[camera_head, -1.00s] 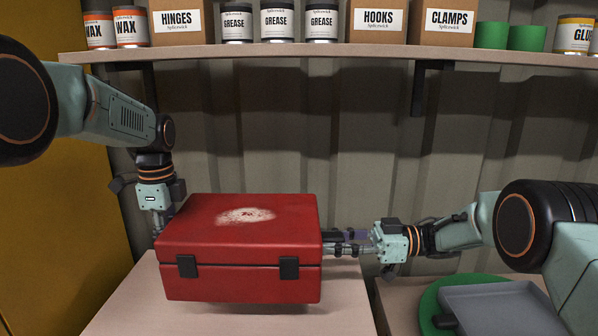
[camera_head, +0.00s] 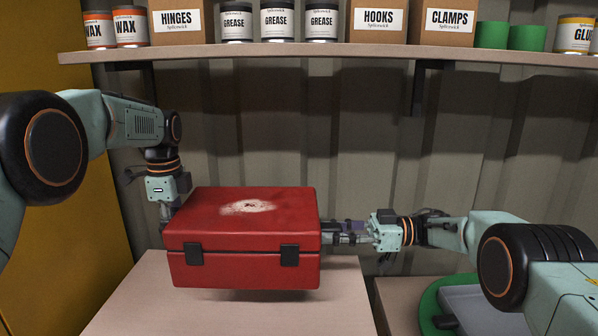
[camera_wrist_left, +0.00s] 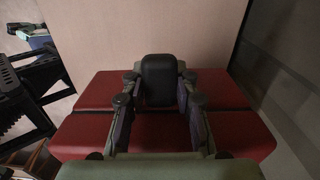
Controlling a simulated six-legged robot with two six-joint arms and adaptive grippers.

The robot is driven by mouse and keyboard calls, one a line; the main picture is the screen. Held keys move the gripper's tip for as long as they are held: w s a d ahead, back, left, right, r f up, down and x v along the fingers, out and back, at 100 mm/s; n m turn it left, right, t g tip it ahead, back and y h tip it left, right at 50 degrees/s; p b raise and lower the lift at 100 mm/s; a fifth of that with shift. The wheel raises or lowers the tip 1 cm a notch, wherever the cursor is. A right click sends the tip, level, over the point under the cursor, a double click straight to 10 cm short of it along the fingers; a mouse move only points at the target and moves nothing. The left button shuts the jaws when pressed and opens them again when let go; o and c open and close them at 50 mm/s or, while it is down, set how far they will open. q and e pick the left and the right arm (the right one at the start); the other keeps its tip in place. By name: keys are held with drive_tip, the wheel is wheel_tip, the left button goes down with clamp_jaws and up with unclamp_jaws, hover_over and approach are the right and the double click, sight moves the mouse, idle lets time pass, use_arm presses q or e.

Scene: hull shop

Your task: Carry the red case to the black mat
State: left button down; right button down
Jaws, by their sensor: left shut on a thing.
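The red case (camera_head: 240,240), with two dark latches on its front and a worn pale patch on its lid, hangs level just above the pale table, with a shadow beneath it. My left gripper (camera_head: 166,212) is at its left side and shut on it. In the left wrist view its fingers (camera_wrist_left: 158,110) straddle a dark rounded block against the red case (camera_wrist_left: 95,110). My right gripper (camera_head: 345,233) is at the case's right side, its fingertips reaching it; whether they grip it is unclear. I see no black mat for certain.
The pale table (camera_head: 130,300) lies under the case. At lower right, a grey tray (camera_head: 480,305) sits over a green round thing (camera_head: 428,305) on another surface, beyond a gap. A shelf (camera_head: 330,52) with tins and boxes runs above, in front of a corrugated wall.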

use_arm(q)
drive_tip(key=shift+w+r, duration=0.2)
drive_tip(key=shift+w, duration=0.3)
use_arm(e)
drive_tip(key=shift+w+r, duration=0.1)
drive_tip(key=shift+w, duration=0.35)
